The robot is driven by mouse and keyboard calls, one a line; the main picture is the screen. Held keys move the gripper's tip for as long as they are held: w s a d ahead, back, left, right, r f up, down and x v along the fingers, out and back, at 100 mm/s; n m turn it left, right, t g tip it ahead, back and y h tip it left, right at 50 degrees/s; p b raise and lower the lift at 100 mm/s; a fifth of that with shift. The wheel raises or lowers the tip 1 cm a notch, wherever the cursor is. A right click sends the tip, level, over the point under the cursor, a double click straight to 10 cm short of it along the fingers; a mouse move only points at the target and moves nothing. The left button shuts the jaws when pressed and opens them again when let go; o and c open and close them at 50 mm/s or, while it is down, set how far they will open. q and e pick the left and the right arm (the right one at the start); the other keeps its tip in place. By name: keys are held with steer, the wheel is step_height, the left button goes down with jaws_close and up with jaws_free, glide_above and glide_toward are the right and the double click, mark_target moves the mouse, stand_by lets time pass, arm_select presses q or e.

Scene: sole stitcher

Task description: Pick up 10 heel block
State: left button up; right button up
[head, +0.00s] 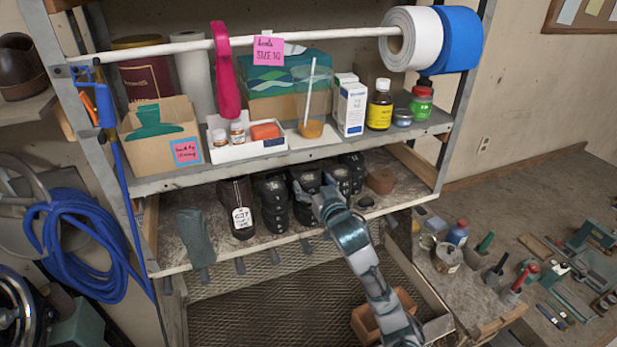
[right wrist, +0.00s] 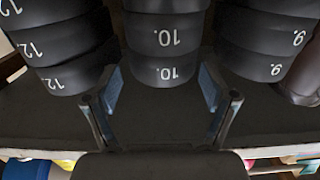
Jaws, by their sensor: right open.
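Black heel blocks marked 10 are stacked in the middle of the right wrist view, and the nearest 10 heel block (right wrist: 164,72) faces me. My right gripper (right wrist: 162,88) is open and empty. Its two fingers are apart, one towards each side of the front of this block; I cannot tell if they touch it. In the head view my right gripper (head: 328,203) reaches in front of the black heel stacks (head: 274,203) on the lower shelf and hides part of them. My left gripper is not in view.
Blocks marked 12 (right wrist: 60,70) stand close on the left and blocks marked 9 (right wrist: 262,62) close on the right in the right wrist view. A dark bottle (head: 240,212) stands left of the stacks. The upper shelf (head: 250,165) hangs above, with cartons and bottles.

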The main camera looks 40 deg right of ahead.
steer(key=shift+x, duration=0.8)
steer(key=shift+a, duration=0.1)
steer(key=shift+s+a, duration=0.1)
steer(key=shift+a, duration=0.05)
steer(key=c, duration=1)
